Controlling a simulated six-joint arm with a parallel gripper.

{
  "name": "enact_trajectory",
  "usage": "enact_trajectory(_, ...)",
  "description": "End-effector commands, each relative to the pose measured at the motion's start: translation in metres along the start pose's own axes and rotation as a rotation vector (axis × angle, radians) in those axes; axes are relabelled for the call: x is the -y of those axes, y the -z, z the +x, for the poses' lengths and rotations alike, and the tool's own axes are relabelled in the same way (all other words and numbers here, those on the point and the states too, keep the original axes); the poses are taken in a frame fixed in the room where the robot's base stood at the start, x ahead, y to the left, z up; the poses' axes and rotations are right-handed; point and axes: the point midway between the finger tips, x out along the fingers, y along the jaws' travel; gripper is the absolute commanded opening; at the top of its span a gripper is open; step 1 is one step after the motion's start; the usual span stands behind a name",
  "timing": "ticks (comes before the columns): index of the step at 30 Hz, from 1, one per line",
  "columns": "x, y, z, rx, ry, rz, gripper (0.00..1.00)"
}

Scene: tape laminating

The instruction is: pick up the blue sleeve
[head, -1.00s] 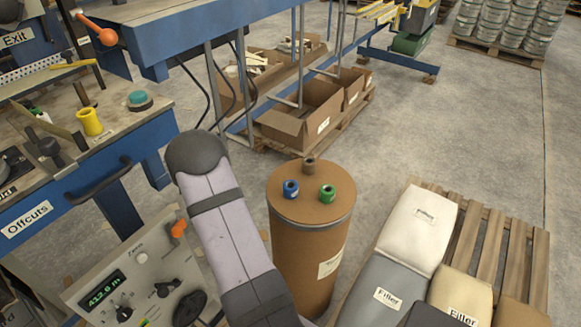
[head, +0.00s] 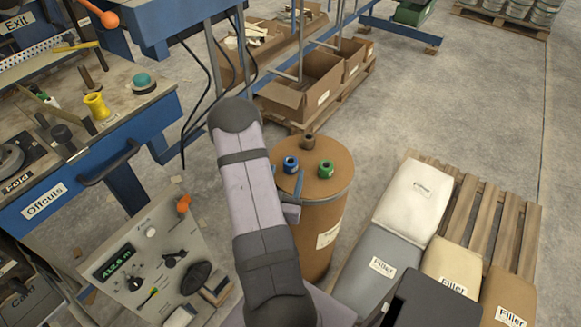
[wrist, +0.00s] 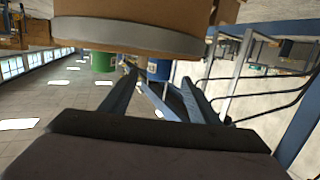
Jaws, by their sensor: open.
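The blue sleeve (head: 290,165) stands upright on the lid of a brown drum (head: 322,235), left of a green sleeve (head: 326,170). My gripper (head: 289,182) is at the drum's near left edge, just in front of the blue sleeve and partly hidden by my arm. In the wrist view, which looks upside down, my open gripper (wrist: 160,80) is empty. The blue sleeve (wrist: 158,71) shows between and beyond its two fingers, and the green sleeve (wrist: 103,62) lies to its left. I cannot tell the exact gap to the sleeve.
A brown cylindrical piece (head: 308,142) stands at the back of the drum lid. A pallet (head: 480,220) with filler bags is at right. A workbench (head: 130,105) with a yellow spool (head: 96,106) is at left. Open cardboard boxes (head: 305,95) are behind the drum.

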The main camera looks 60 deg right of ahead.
Motion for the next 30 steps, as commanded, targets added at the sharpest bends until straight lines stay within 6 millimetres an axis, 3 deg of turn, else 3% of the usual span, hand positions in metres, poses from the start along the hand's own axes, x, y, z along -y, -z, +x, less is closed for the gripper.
enact_trajectory(13,-0.001,0.001,0.013,-0.001,0.000,-0.001,0.55)
enact_trajectory(24,-0.002,0.003,0.055,0.000,0.000,-0.002,0.55)
enact_trajectory(30,-0.002,0.002,0.062,0.001,0.001,-0.002,0.55)
